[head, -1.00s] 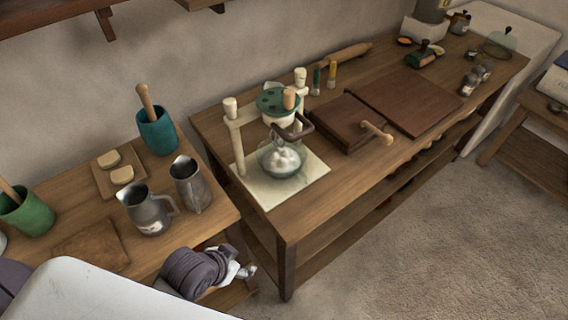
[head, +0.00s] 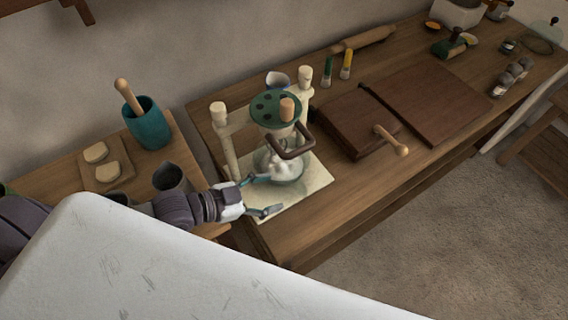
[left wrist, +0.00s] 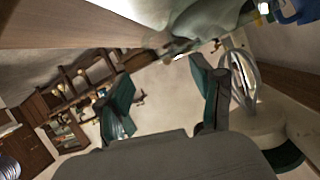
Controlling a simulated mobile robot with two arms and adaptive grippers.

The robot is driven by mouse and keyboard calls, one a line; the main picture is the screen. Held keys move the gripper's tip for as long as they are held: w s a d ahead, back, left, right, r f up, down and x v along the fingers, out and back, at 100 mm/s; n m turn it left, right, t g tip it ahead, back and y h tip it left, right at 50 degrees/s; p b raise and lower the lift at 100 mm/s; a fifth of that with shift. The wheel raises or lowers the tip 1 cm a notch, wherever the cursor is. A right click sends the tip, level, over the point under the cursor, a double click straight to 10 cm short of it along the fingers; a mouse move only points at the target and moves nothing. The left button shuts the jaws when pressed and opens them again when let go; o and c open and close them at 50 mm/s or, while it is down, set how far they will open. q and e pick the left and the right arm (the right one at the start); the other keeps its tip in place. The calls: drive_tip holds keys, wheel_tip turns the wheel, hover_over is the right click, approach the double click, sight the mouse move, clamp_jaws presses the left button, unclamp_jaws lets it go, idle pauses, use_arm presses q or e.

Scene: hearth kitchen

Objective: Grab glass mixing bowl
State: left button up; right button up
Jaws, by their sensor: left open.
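The glass mixing bowl (head: 291,172) is clear, with white contents. It stands on the pale base slab of a hand-cranked mixer (head: 277,110), under its green disc top. My left gripper (head: 264,196) is open and empty at the bowl's near-left side, its teal fingers pointing toward it. I cannot tell whether a finger touches the glass. In the left wrist view the open fingers (left wrist: 162,92) show with a gap between them; a pale translucent shape at the top edge is probably the bowl, cut off by the frame. My right gripper is not in view.
The mixer's white posts and dark crank handle (head: 291,143) stand close around the bowl. A wooden box with a knob handle (head: 357,122) and a dark board (head: 432,97) lie to the right. A teal crock (head: 148,125) and a metal jug (head: 170,177) stand left.

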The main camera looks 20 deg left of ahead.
use_arm(q)
drive_tip(key=shift+x, duration=1.65)
drive_tip(key=x, duration=0.3)
drive_tip(key=shift+w+d+f+p, duration=0.1)
drive_tip(key=shift+w+d+p, duration=0.1)
drive_tip(key=shift+p, duration=0.2)
drive_tip(key=c, duration=0.8)
clamp_jaws()
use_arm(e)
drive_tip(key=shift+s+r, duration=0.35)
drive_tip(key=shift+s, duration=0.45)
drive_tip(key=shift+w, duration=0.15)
